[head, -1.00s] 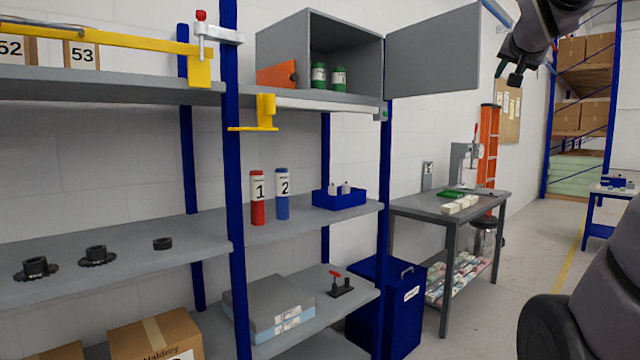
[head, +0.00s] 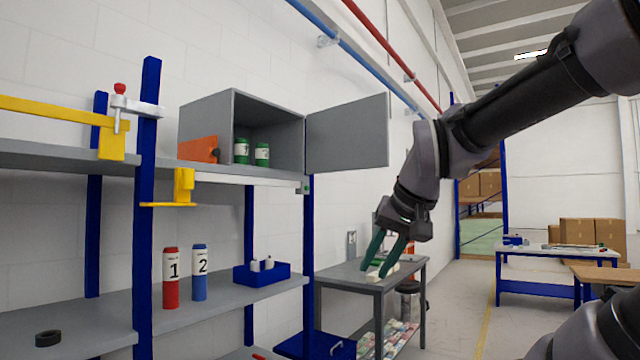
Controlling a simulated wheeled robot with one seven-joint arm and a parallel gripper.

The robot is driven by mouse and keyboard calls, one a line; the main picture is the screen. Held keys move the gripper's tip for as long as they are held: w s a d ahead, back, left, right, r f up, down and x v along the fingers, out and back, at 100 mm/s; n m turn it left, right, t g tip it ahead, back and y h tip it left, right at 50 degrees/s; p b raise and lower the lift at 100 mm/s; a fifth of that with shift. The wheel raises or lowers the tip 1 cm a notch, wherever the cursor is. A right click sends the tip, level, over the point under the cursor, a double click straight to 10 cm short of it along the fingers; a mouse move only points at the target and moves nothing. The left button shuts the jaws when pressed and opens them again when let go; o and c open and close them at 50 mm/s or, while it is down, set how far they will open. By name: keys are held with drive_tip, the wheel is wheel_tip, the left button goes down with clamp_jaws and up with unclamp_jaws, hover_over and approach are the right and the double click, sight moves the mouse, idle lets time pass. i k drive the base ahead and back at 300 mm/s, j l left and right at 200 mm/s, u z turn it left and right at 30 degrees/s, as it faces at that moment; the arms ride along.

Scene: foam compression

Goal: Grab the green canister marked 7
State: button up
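Two green canisters stand upright inside an open grey cabinet (head: 212,110) on the upper shelf. The left canister (head: 242,151) and the right canister (head: 262,154) have white labels, whose marks are too small to read. The cabinet door (head: 347,133) is swung open to the right. My gripper (head: 377,274) has green fingers spread apart, is empty, and points down in front of the workbench, well right of and below the cabinet.
A red canister marked 1 (head: 171,290) and a blue one marked 2 (head: 200,285) stand on the middle shelf near a blue bin (head: 262,274). A yellow bracket (head: 183,187) hangs at the upper shelf's front edge. Blue posts (head: 146,220) frame the shelving.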

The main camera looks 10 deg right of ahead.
sight(241, 145)
drive_tip(key=i+l, duration=1.75)
drive_tip(key=l, duration=0.25)
drive_tip(key=i+l, duration=0.9)
drive_tip(key=l+u, duration=0.1)
drive_tip(key=u, duration=0.4)
drive_tip(key=i+l+u, duration=0.1)
drive_tip(key=u, duration=0.35)
drive_tip(key=l+u, duration=0.2)
drive_tip(key=u, duration=0.3)
drive_tip(key=l+u, duration=0.15)
drive_tip(key=u, duration=0.3)
